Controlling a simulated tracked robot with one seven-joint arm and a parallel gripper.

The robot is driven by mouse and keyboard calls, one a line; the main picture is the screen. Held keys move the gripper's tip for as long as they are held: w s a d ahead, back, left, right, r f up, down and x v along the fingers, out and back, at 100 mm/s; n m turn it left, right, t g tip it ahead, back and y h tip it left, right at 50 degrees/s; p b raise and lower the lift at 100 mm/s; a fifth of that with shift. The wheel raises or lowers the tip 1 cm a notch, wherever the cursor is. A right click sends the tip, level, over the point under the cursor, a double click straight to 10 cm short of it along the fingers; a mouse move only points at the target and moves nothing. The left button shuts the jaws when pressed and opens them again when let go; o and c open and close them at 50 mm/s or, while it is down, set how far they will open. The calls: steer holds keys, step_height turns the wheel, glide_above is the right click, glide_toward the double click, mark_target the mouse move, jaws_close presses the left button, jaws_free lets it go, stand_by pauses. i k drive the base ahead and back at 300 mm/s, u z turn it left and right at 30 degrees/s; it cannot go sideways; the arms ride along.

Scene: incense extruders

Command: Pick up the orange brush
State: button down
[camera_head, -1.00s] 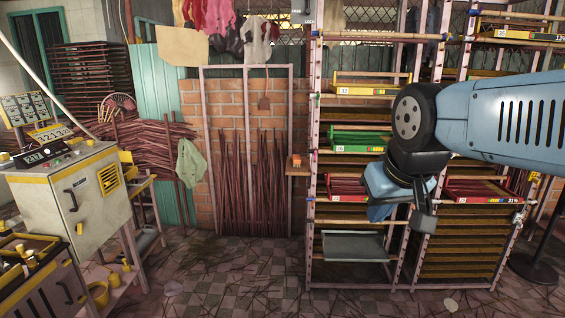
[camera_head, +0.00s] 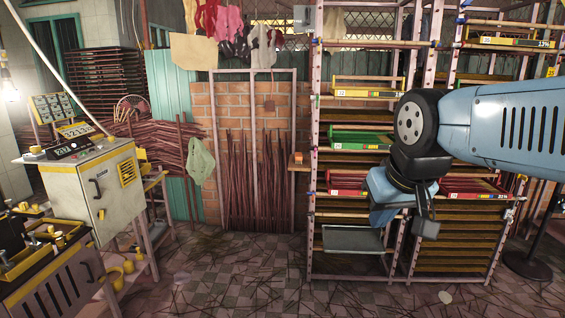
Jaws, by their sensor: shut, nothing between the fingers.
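A small orange object (camera_head: 298,157), which looks like the orange brush, sits on a small wooden ledge (camera_head: 299,167) at the left edge of the tall rack, in front of the brick wall. It is too small to make out bristles or a handle. My gripper (camera_head: 427,227) hangs from the blue arm at the right, in front of the rack. It points downward, is shut and empty, and is well to the right of and apart from the orange object. The fingers are small and dark in this view.
The tall rack (camera_head: 315,215) holds trays, including a green one (camera_head: 360,137) and a grey shelf (camera_head: 352,239) low down. A machine (camera_head: 110,190) and yellow-trimmed bench (camera_head: 55,285) stand at left. The tiled floor (camera_head: 235,270) between is open, with scattered sticks.

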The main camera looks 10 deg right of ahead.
mark_target(298, 157)
steer(key=z, duration=0.05)
steer(key=k, duration=0.2)
steer(key=u, duration=0.35)
steer(key=i, duration=1.35)
steer(key=u, duration=0.55)
steer(key=i, duration=1.3)
steer(key=z, duration=0.5)
steer(key=i, duration=0.9)
steer(key=z, duration=0.3)
